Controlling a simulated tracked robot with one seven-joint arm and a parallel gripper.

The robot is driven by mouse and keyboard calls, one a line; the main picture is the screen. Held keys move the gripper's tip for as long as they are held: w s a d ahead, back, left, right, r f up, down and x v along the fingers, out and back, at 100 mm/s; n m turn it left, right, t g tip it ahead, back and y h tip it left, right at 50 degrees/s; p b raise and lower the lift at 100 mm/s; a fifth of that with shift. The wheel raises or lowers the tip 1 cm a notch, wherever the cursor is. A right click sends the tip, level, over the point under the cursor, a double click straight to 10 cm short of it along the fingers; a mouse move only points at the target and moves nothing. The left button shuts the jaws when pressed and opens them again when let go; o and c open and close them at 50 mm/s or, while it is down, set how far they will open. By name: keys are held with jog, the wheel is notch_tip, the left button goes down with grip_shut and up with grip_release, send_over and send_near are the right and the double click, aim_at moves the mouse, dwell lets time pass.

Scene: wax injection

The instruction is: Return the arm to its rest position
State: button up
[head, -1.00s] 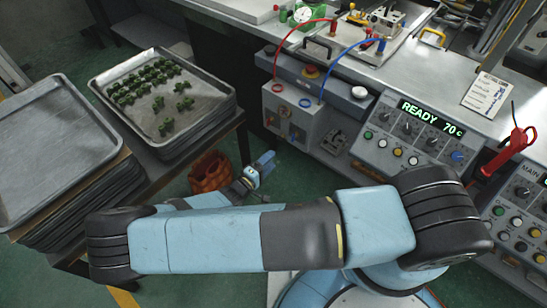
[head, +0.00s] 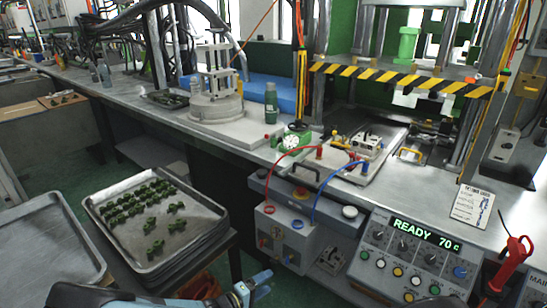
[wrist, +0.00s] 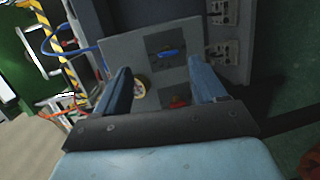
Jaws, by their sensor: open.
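My gripper (wrist: 163,82) is open and empty, with its two blue-grey fingers spread apart in the wrist view. Nothing lies between the fingertips except the view of the grey hose box behind them. In the head view my blue arm shows only at the bottom edge, left of centre. My gripper's end (head: 255,284) points right, low in front of the bench. Most of my arm is out of the frame below.
The READY 70 panel (head: 385,262) and a red-handled tool (head: 512,258) are right. Green floor shows between.

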jog(key=w+d+r+m+g+y, duration=0.1)
jog(key=d+r+m+g+y, duration=0.25)
jog(key=r, duration=0.85)
jog(key=d+r+m+g+y, duration=0.15)
jog(key=d+r+g, duration=0.35)
jog(key=r, duration=0.7)
jog(key=w+d+r+m+g+y, duration=0.1)
jog(key=d+r+m+g+y, duration=0.15)
jog(key=d+r, duration=0.65)
jog(key=s+d+r+t+y, duration=0.2)
jog(key=s+d+r+t, duration=0.1)
jog(key=s+r, duration=0.5)
jog(key=s+d+r+t+y, duration=0.2)
jog(key=s+d+r, duration=0.4)
jog(key=r, duration=0.8)
jog(key=shift+s+d+t+y, duration=0.2)
jog(key=shift+s+t+y, duration=0.25)
jog(key=shift+s, duration=0.75)
